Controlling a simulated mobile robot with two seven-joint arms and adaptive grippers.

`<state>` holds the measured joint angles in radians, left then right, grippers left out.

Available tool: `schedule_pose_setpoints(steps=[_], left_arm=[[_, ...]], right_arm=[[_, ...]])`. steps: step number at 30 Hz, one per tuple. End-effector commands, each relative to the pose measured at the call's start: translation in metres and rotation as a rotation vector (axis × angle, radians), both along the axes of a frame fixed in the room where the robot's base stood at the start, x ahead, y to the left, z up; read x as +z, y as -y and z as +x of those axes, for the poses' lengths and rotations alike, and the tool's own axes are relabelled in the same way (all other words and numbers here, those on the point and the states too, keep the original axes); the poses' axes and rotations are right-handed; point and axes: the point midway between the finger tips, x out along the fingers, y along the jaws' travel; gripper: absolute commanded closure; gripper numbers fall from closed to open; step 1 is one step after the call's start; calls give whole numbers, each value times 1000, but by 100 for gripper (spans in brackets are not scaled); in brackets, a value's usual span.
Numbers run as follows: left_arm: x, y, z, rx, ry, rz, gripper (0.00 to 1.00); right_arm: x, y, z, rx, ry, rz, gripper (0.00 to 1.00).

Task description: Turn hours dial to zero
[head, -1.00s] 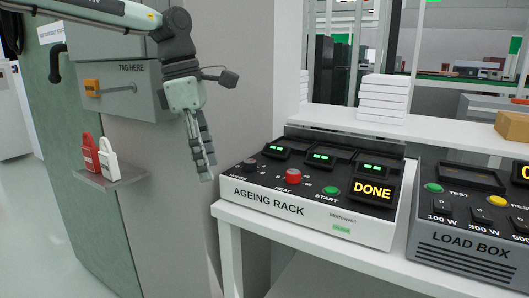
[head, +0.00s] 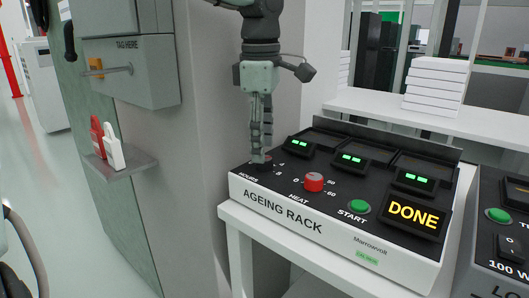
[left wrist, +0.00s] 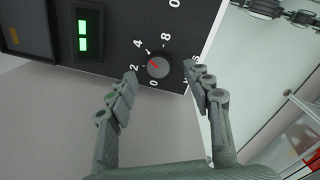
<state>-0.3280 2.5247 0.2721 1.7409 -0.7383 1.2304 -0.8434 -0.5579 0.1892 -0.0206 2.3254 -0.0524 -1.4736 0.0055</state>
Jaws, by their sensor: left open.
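The hours dial (left wrist: 159,67) is a small round dark grey knob with a red pointer mark. In the left wrist view the mark points up and left, roughly between the printed 2 and 4, away from the 0 below the knob. My left gripper (left wrist: 161,76) is open, with one fingertip on each side of the dial and gaps visible to it. In the head view my left gripper (head: 261,155) points down at the left end of the ageing rack (head: 290,213), and its fingers partly hide the dial. My right gripper is not in view.
The red heat knob (head: 314,182), green start button (head: 358,207) and lit DONE display (head: 413,214) are right of the dial. Green-lit small displays (head: 299,146) stand behind. A grey wall (head: 215,150) is close on the left. The load box (head: 500,240) stands at the right.

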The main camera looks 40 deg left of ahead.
Motion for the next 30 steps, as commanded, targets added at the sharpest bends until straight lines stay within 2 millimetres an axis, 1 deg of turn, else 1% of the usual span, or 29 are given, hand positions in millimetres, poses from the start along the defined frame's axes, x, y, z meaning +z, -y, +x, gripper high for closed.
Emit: schedule_pose_setpoints(steps=[1,6,15,17,27,28,30], left_arm=[[-8,0,0,0,-1,1,49],[-23,-1,1,0,0,0,49],[-26,-1,2,0,2,0,49],[-25,-1,2,0,2,0,56],[-25,-1,2,0,2,0,98],[-25,-1,2,0,2,0,99],[-25,-1,2,1,2,0,99]], right_arm=[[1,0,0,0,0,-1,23],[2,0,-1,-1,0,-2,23],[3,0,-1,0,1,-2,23],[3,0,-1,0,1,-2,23],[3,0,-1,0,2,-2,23],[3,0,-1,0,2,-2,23],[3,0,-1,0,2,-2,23]])
